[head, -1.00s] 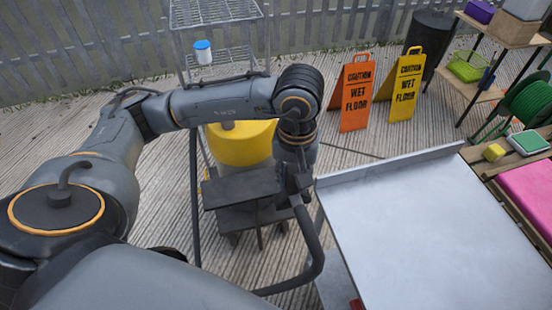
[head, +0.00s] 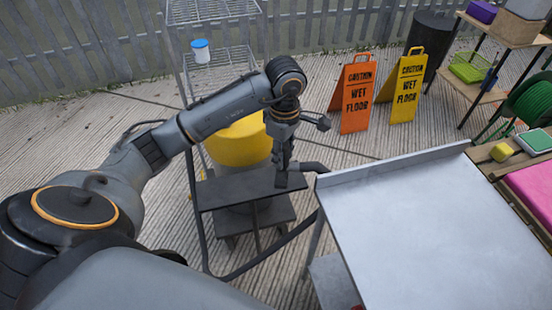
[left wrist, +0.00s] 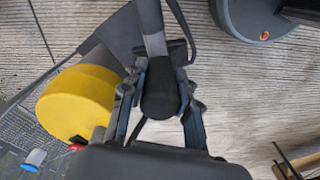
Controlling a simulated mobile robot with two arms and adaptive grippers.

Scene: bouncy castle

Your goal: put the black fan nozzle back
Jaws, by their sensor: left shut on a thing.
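My left gripper (head: 283,165) points down beside a dark flat-topped stand (head: 235,190), left of the metal table. In the left wrist view my left gripper (left wrist: 160,100) is shut on a black, round-ended tubular piece (left wrist: 160,92), which I take to be the black fan nozzle. The piece runs up the picture between the fingers, its far end not clear. In the head view the nozzle is too dark to separate surely from the stand. A dark tube (head: 262,258) loops below the stand. My right gripper is not in view.
A yellow drum (head: 238,143) stands just behind the stand. The bare metal table (head: 430,230) is at right. Orange (head: 357,95) and yellow (head: 405,88) wet-floor signs stand behind it. A wire rack (head: 225,62) holds a blue-lidded white tub (head: 201,51).

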